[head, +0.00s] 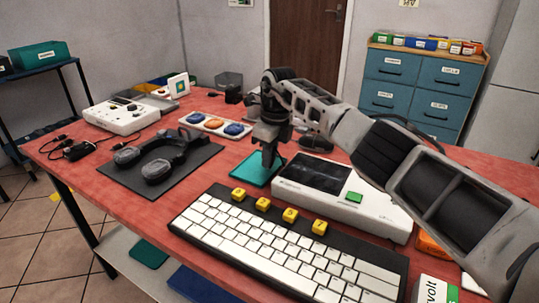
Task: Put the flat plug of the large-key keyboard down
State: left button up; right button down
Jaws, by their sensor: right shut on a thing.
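The large-key keyboard (270,246), with white keys and several yellow keys along its back edge, lies at the front of the red table. My right gripper (268,160) points down over the teal mat (247,171), just behind the keyboard and left of a white device. It is shut on the flat plug, which is too small and dark to make out between the fingers. I cannot tell whether the plug touches the mat. The keyboard's cable is not clearly visible. My left gripper is not in view.
A white device with a dark top (325,181) stands right of the gripper. Headphones (155,160) lie on a dark mat at left. A panel with blue and orange buttons (216,125) and a white console (121,115) stand behind.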

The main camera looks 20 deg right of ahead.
jog(key=shift+f, duration=0.2)
jog(key=c, duration=1.4)
grip_release()
jog(key=shift+c, duration=0.2)
notch_tip(320, 180, up, 12)
jog(key=s, duration=0.1)
jog(key=shift+d+r+p, duration=0.2)
jog(key=shift+d+p, duration=0.25)
jog(key=shift+s, duration=0.1)
